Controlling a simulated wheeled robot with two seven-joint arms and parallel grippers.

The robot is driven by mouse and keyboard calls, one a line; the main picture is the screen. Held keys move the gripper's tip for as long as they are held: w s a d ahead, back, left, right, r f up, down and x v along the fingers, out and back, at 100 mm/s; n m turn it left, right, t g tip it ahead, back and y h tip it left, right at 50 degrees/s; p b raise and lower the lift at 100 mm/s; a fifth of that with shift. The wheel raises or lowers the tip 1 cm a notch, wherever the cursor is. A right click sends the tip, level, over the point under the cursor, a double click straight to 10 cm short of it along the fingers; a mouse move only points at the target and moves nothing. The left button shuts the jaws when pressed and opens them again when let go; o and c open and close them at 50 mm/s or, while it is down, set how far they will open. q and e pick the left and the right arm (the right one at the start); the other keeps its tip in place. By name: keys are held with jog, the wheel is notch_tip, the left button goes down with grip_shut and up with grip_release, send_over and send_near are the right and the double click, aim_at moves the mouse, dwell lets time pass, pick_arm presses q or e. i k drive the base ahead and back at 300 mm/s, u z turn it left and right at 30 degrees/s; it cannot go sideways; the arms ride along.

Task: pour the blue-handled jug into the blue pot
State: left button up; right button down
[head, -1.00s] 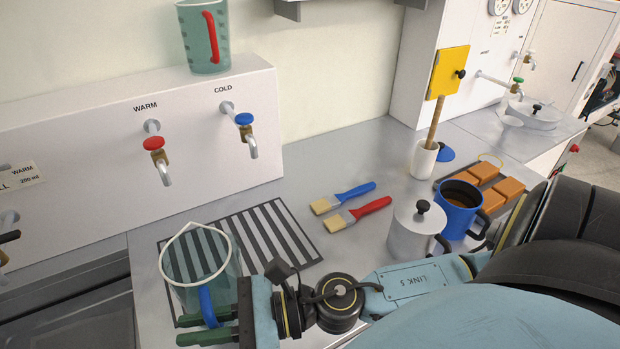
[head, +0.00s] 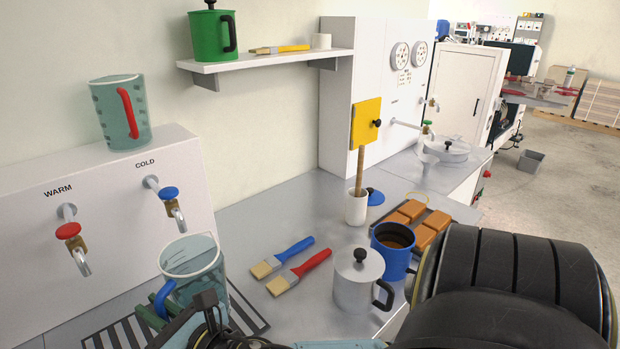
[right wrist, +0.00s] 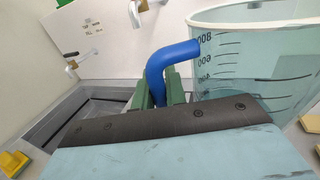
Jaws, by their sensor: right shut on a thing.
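The blue-handled jug (head: 196,268) is clear and greenish with a white rim, in the lower left of the head view. My right gripper (head: 160,301) is shut on its blue handle. The handle (right wrist: 167,62) stands between the green fingers in the right wrist view, and the jug's scale marks (right wrist: 225,65) show beside it. The jug looks about upright over the striped grating; its base is partly hidden by my arm. The blue pot (head: 392,250) stands open on the counter at right, with brown contents inside. My left gripper is not in view.
A silver lidded pot (head: 358,282) stands just in front of the blue pot. Blue (head: 283,257) and red (head: 300,272) brushes lie between jug and pots. Orange blocks (head: 423,238) and a white holder (head: 356,208) are behind. Warm and cold taps (head: 172,202) project at left.

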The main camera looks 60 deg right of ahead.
aim_at(395, 242)
jog(key=k, duration=0.5)
jog(key=u, duration=1.6)
jog(key=k, duration=1.55)
jog(key=z, duration=2.2)
jog(key=i, duration=0.5)
